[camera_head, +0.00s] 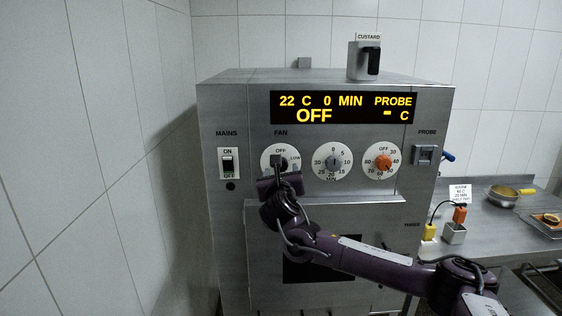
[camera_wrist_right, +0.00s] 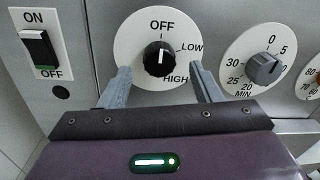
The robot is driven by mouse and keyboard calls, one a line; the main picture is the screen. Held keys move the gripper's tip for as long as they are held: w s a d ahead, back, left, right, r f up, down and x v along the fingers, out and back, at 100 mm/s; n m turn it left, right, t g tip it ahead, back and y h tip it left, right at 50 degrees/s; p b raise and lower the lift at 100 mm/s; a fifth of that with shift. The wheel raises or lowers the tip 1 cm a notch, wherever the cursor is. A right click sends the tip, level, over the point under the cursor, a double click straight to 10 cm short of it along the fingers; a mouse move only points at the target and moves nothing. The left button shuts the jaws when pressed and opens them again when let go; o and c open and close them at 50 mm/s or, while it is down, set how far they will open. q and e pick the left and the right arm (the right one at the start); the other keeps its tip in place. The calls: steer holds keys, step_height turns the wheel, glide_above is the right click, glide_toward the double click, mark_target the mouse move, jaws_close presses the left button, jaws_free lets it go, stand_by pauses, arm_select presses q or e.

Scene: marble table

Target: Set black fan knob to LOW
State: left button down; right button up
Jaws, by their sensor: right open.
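The black fan knob (camera_wrist_right: 159,58) sits on a round white dial (camera_wrist_right: 128,42) marked OFF, LOW and HIGH; its white mark points up at OFF. In the head view the knob (camera_head: 278,159) is partly covered by my right gripper (camera_head: 281,174). In the right wrist view, my right gripper (camera_wrist_right: 160,72) is open, with one grey finger on each side of the knob and a visible gap to it on both sides. How deep the fingertips reach along the knob is hard to tell. My left gripper is not in view.
Right of the fan dial are a grey minutes knob (camera_head: 333,162) and an orange temperature knob (camera_head: 382,162). The mains switch (camera_head: 228,163) is on the left. The display (camera_head: 343,107) reads 22 C, 0 MIN, OFF. A custard dispenser (camera_head: 364,61) stands on top. A tiled wall is close on the left.

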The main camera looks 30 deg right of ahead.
steer(key=shift+p+x, duration=0.3)
steer(key=shift+x, duration=0.55)
steer(key=shift+w+d, duration=0.15)
steer(key=shift+w, duration=0.1)
steer(key=c, duration=1)
